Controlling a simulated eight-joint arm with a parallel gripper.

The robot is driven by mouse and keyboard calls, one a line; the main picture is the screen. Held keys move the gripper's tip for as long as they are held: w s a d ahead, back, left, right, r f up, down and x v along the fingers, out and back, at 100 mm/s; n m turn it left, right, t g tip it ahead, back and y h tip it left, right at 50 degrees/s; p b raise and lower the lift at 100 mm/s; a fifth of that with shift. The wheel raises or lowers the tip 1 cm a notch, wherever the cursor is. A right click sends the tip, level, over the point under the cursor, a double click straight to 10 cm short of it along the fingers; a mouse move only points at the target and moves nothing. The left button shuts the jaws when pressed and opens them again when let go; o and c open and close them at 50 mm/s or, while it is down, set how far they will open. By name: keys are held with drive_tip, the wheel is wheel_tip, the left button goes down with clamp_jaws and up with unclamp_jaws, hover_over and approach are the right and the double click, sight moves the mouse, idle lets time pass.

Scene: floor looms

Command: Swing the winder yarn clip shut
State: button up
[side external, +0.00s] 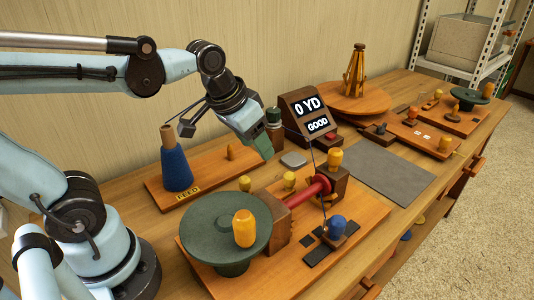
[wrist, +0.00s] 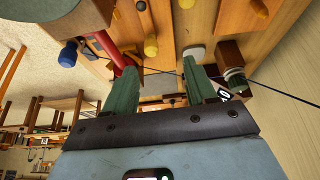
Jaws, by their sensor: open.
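The winder has a dark green wheel (side external: 226,228) with a yellow knob (side external: 244,228) and a red spool (side external: 308,192) between brown blocks on a wooden board. A blue knob (side external: 337,226) on a brown block sits beside dark plates at the board's front; it also shows in the wrist view (wrist: 67,55). I cannot tell which small part is the yarn clip, or its position. Thin dark yarn (wrist: 262,90) crosses the wrist view beyond my fingers. My gripper (side external: 263,147) has green fingers, apart and empty (wrist: 160,88), above the bench behind the spool.
A display box (side external: 307,113) reading 0 YD and GOOD stands right of my gripper, beside a post with a green top (side external: 273,115). A blue yarn cone (side external: 175,168) stands on the FEED board at left. A grey mat (side external: 388,170) lies bare at right.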

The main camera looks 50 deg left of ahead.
sight(290, 174)
drive_tip(key=w+d+g, duration=0.2)
drive_tip(key=w+g, duration=0.3)
drive_tip(key=w, duration=0.3)
wheel_tip(290, 174, down, 12)
drive_tip(key=shift+d+r, duration=0.15)
idle(0.4)
clamp_jaws()
idle(0.3)
